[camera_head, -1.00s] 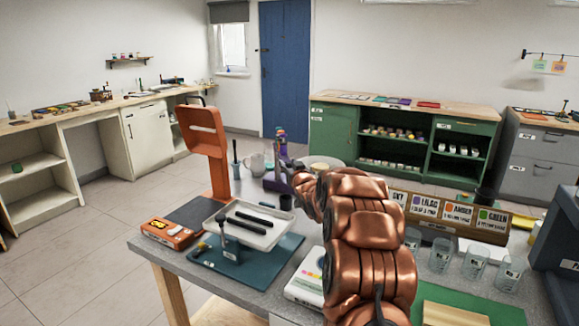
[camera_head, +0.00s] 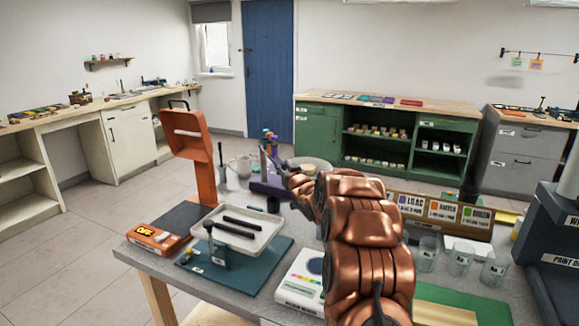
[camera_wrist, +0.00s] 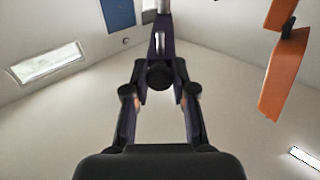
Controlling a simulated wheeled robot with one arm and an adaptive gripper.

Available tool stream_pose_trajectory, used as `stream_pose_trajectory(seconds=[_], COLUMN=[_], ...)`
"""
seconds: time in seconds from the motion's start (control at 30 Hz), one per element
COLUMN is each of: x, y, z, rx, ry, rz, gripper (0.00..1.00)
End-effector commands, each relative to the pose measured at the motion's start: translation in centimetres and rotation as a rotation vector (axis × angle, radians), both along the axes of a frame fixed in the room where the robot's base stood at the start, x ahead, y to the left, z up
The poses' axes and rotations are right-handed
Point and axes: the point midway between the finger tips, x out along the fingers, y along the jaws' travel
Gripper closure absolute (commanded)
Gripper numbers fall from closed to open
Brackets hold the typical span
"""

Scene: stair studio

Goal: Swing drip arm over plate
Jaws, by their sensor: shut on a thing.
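A purple stand (camera_head: 270,182) with small coloured parts on top is on the grey table, left of my copper arm. I take it to carry the drip arm. A pale round plate (camera_head: 312,164) is just behind my arm's far end and partly hidden. My gripper (camera_head: 291,180) is beside the purple stand, small and mostly covered by my arm. In the wrist view my gripper (camera_wrist: 160,94) has a finger on either side of a dark round knob on a purple arm (camera_wrist: 158,76). The plate is not visible in the wrist view.
An orange stand (camera_head: 193,150) rises at the table's left. A white tray with black bars (camera_head: 262,218) lies on a blue-green mat. A mug (camera_head: 240,167) stands close by the purple stand. Clear cups (camera_head: 461,260) and a labelled box line the right.

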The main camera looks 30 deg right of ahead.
Motion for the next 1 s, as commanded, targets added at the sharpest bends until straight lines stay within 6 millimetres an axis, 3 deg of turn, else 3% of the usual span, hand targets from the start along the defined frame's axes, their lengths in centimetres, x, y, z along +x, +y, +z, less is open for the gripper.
stream_pose_trajectory(seconds=[0.13,0.17,0.4,0.83,1.0], x=[0.1,0.1,0.1,-0.1,-1.1], y=[0.1,0.1,0.1,0.1,0.3], z=[0.5,0.5,0.5,0.3,0.3], rx=[-0.002,-0.002,-0.002,0.0,0.0], ry=[-0.011,-0.011,-0.01,-0.005,-0.004], rz=[0.001,0.001,0.001,0.0,0.001], gripper=[1.0,0.73,0.5,0.5,0.5])
